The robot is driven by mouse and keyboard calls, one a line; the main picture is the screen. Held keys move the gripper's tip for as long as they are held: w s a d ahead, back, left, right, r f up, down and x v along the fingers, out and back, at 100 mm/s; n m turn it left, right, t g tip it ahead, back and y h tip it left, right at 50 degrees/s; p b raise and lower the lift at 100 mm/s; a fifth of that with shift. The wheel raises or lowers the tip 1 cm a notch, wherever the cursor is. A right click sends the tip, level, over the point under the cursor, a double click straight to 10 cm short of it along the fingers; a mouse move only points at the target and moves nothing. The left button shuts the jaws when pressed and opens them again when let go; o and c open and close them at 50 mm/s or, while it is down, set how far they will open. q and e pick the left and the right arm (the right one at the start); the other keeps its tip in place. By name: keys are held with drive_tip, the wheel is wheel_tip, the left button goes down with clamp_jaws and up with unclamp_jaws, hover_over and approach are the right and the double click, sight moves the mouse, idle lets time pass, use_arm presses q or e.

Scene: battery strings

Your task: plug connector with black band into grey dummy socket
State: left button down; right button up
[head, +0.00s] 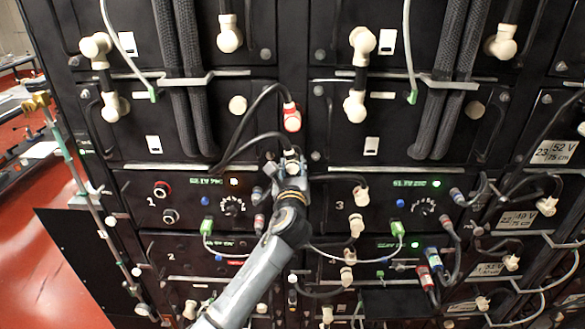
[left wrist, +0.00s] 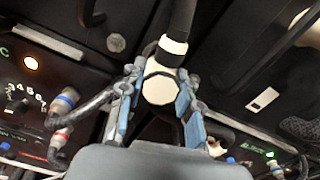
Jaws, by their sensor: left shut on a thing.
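My left gripper (head: 287,163) is in front of the rack, between panel 1 and panel 3. In the left wrist view its blue-padded fingers (left wrist: 160,98) are shut on a white connector (left wrist: 160,86). A dark band (left wrist: 155,71) shows on that connector, and a thick black cable runs up from it. In the head view the gripper mostly hides the connector. My right gripper is not in view.
A red-and-white connector (head: 292,117) on a black cable is just above my gripper. Black cables (head: 247,125) loop beside it. Blue-banded and red-banded connectors (head: 432,259) are at the lower right. A metal stand (head: 85,185) rises at the left.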

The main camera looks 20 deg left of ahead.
use_arm(q)
drive_tip(key=shift+w+a, duration=0.1)
drive_tip(key=shift+w, duration=0.1)
drive_tip(key=c, duration=0.8)
unclamp_jaws()
drive_tip(key=shift+c, duration=0.2)
drive_tip(key=shift+s, duration=0.15)
drive_tip(key=v, duration=1.1)
drive_tip(key=shift+s, duration=0.35)
